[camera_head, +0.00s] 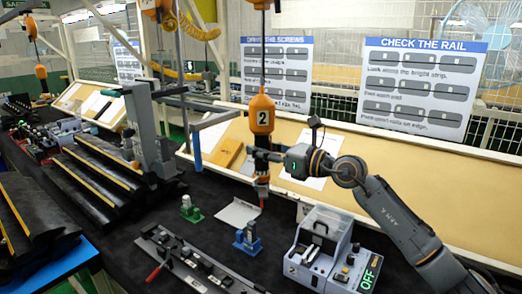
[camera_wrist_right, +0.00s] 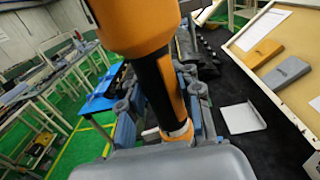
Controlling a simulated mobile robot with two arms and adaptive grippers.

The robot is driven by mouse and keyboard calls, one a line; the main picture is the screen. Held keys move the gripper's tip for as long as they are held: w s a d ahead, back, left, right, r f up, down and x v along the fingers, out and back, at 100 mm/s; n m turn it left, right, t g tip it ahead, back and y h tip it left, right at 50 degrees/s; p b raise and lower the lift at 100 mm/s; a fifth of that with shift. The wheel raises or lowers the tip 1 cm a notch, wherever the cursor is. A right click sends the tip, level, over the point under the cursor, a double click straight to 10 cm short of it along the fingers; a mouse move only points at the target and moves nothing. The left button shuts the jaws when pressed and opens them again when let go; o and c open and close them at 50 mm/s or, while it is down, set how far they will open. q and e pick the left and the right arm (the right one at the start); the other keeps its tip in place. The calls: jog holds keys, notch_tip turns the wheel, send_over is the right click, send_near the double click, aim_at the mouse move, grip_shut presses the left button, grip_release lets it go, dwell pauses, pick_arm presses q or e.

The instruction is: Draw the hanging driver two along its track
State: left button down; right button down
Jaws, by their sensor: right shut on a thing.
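The hanging driver two is a dark and orange tool (camera_head: 262,179) below an orange housing marked 2 (camera_head: 262,114), on a cable from above. It hangs upright over the black bench. My right gripper (camera_head: 262,156) comes in from the right and is shut on the driver's body, just under the housing. In the right wrist view the driver (camera_wrist_right: 166,90) runs down between the gripper's fingers (camera_wrist_right: 165,120), and the housing (camera_wrist_right: 130,22) fills the top. The track overhead is not clearly visible. My left gripper does not show.
A grey control box with a green OFF display (camera_head: 335,262) stands below my right arm. A black rail strip (camera_head: 190,262), a blue fixture (camera_head: 247,239) and a green fixture (camera_head: 191,209) are on the bench. A grey post (camera_head: 147,125) stands to the left.

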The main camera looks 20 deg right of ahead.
jog(key=c, duration=0.8)
grip_release()
jog(key=shift+c, duration=0.2)
jog(key=shift+f, duration=0.2)
jog(key=shift+s+d, duration=0.2)
jog(key=shift+d, duration=0.05)
jog(key=v, duration=1.1)
jog(key=shift+s+r, duration=0.15)
jog(key=shift+s, duration=0.05)
jog(key=shift+d, duration=0.1)
